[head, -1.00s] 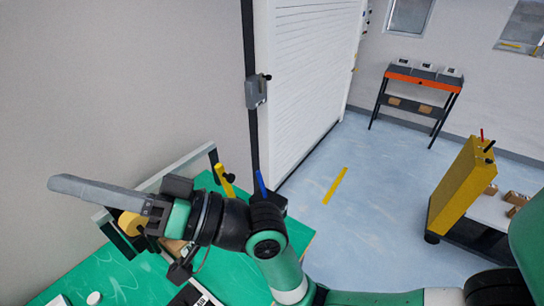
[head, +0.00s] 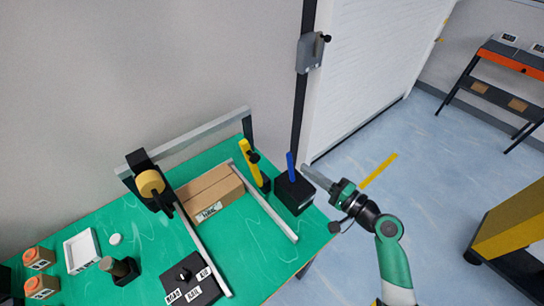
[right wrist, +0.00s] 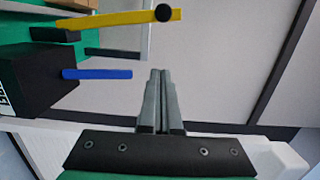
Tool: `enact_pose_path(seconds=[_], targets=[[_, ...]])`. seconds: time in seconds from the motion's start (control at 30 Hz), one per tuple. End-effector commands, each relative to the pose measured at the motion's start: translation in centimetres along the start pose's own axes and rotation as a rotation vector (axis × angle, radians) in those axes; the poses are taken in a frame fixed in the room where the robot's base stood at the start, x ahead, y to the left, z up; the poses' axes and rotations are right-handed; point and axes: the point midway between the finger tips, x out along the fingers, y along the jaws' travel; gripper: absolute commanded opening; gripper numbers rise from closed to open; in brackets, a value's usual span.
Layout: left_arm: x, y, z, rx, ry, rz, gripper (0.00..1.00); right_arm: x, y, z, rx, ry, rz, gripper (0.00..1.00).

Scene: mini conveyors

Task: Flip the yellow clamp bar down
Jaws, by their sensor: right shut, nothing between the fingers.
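The yellow clamp bar (head: 246,162) stands nearly upright, slightly tilted, on a small black base at the back right of the green table, with a black knob on it. In the right wrist view the yellow clamp bar (right wrist: 110,21) lies across the top left with its round black knob. My right gripper (head: 306,170) is shut and empty, to the right of the bar and beside the blue lever (head: 291,167) on a black box (head: 294,193). The right wrist view shows the gripper's fingers (right wrist: 158,75) together, apart from the blue lever (right wrist: 97,74). My left gripper does not show.
A cardboard box (head: 209,196) lies between two rails left of the bar. A black labelled panel (head: 191,284) sits at the table's front. The floor right of the table is clear near my arm.

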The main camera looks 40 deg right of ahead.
Motion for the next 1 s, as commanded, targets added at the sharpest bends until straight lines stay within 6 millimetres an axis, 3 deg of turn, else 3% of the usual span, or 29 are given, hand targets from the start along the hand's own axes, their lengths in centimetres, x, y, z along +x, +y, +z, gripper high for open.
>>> enact_pose_path(seconds=[0.27,0.7,0.8,1.0], targets=[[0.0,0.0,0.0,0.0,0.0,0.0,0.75,1.4,-0.1,0.1,-0.001,-0.003,-0.002,0.0],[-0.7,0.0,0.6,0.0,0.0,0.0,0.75,10.4,-0.1,0.2,-0.003,-0.005,-0.003,0.0],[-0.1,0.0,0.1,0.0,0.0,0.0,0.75,10.6,-0.2,2.2,-0.002,-0.007,0.001,0.0],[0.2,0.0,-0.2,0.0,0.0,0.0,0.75,11.0,-0.2,3.8,-0.002,-0.003,-0.001,0.0]])
